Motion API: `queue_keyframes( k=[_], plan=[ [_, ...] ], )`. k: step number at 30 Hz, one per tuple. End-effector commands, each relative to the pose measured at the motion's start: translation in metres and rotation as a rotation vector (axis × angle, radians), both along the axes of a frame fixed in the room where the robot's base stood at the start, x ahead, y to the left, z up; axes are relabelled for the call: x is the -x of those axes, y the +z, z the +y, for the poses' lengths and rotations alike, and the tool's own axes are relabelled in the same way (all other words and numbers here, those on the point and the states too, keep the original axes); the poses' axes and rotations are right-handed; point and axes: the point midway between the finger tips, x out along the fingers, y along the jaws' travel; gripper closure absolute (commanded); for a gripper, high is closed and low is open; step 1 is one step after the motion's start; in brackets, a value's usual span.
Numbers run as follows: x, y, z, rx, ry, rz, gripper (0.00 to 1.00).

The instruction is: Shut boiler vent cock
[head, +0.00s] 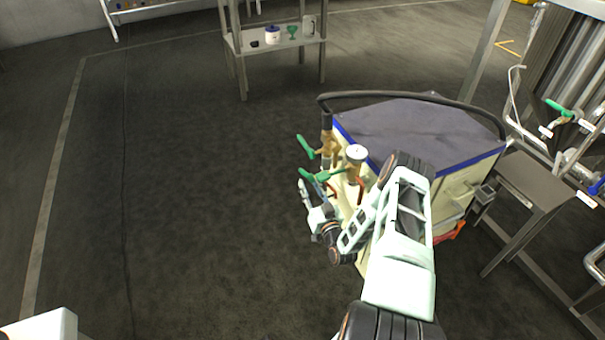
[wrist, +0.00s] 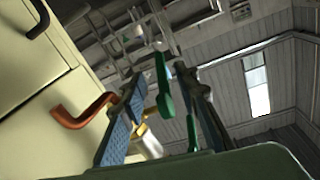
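The boiler (head: 415,130) is a cream box with a dark top and blue trim. Brass fittings with two green levers, an upper one (head: 306,147) and a lower one (head: 321,175), stand at its left side by a white round gauge (head: 357,153). I cannot tell which is the vent cock. My gripper (head: 304,188) is just below the lower lever. In the wrist view my gripper (wrist: 160,74) has its fingers apart, pointing up. A green lever (wrist: 163,88) shows between them, apparently beyond the tips; another green piece (wrist: 192,130) shows lower. Contact is unclear.
A red-brown bent handle (wrist: 78,116) juts from the cream panel (wrist: 30,60) close to the left finger. A small grey table (head: 535,180) stands at right, a shelf (head: 275,45) behind. Floor at left is clear.

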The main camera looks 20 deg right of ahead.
Motion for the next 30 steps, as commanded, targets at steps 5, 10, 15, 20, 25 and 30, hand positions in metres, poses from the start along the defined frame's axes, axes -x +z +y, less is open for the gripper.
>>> queue_keyframes(
  k=[5,10,15,20,25,30],
  plan=[
    [-0.037,-0.003,0.0,0.001,0.001,-0.002,0.71],
    [-0.063,-0.002,0.0,0.0,0.001,-0.001,0.71],
    [-0.076,-0.001,0.0,0.0,0.0,0.0,0.71],
    [-0.078,0.0,0.0,-0.001,0.0,0.002,0.71],
    [-0.078,0.0,0.0,-0.001,0.001,0.002,0.73],
    [-0.078,0.0,0.0,-0.002,0.001,0.002,0.92]
  ],
)
